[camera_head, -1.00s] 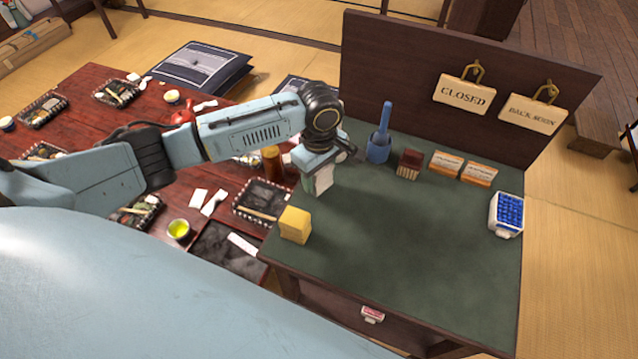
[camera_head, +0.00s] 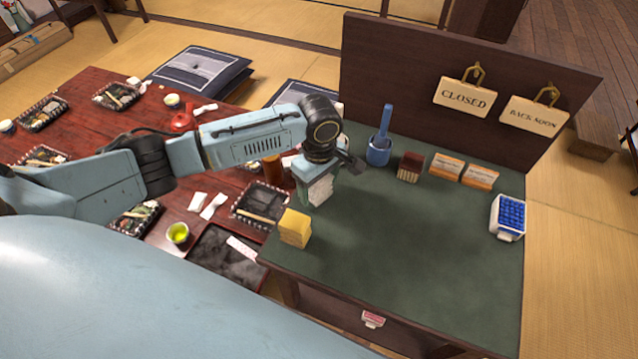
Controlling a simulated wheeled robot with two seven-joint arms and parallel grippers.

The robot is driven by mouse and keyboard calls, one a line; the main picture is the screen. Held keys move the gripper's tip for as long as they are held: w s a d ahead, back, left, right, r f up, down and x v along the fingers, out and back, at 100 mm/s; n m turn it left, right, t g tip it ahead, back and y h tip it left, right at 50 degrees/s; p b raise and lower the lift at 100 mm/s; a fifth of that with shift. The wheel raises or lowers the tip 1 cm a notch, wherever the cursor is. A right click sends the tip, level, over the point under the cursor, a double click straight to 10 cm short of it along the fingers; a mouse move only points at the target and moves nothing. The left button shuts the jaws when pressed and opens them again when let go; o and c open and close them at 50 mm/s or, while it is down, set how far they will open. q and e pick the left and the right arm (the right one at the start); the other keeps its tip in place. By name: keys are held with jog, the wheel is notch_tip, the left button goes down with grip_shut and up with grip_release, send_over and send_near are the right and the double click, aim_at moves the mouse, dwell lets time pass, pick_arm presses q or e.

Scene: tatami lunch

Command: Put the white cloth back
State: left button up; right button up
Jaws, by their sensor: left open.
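The white cloth (camera_head: 320,190) shows as a small pale block just below my left gripper, near the left edge of the green-topped counter (camera_head: 400,255). My left gripper (camera_head: 327,172) is open directly above it, with its fingers spread. The wrist and gripper hide the top of the cloth. I cannot tell whether the fingers touch it. My right gripper is not in view.
A dark panel (camera_head: 400,65) rises behind. The counter's middle is clear.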

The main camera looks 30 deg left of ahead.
pick_arm(q)
notch_tip(320, 180, up, 11)
jog(key=shift+f+p, duration=0.1)
jog(key=shift+p, duration=1.15)
jog(key=shift+r, duration=0.3)
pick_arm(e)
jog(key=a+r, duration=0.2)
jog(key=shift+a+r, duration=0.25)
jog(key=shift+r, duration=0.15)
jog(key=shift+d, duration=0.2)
